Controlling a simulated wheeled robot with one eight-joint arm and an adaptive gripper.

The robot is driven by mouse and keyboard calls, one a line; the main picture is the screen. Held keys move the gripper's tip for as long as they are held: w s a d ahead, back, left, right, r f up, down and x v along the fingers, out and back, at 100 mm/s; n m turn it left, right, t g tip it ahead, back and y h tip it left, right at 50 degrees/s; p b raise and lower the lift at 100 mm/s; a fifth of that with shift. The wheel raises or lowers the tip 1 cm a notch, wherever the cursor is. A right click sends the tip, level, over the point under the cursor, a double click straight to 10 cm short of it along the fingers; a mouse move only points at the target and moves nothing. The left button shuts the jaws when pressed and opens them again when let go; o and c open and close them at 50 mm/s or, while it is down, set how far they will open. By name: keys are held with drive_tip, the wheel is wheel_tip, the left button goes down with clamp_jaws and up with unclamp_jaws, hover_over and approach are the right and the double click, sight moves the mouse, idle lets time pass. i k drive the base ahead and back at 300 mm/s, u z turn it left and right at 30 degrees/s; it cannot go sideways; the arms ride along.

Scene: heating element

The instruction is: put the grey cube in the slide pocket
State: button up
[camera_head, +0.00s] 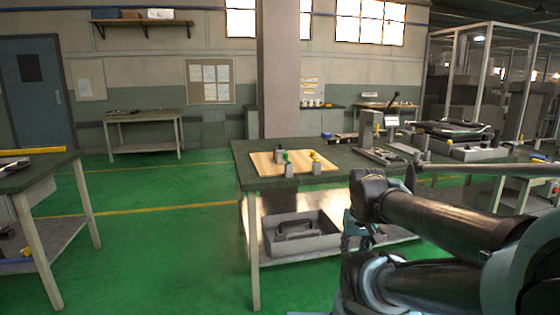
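Small grey blocks sit on a wooden board (258,163) on the dark workbench (330,178): one grey block at the front (289,170), another to its right (316,167), and a darker grey piece behind (279,157). Green and yellow bits show beside or on them. They are too small to tell which is the grey cube. A grey metal fixture (383,158) stands to the right of the board; I cannot make out the slide pocket. My gripper (354,236) seems to hang in front of the bench, well apart from the board, partly hidden by my arm; its fingers are unclear.
A grey tote (297,236) with a handle sits on the bench's lower shelf. A larger machine (455,143) stands on the right part of the bench. Another bench (30,178) is at the left. Green floor between the benches is clear.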

sight(384, 155)
drive_tip(key=u, duration=0.05)
drive_tip(key=i, duration=1)
drive_tip(key=z, duration=0.05)
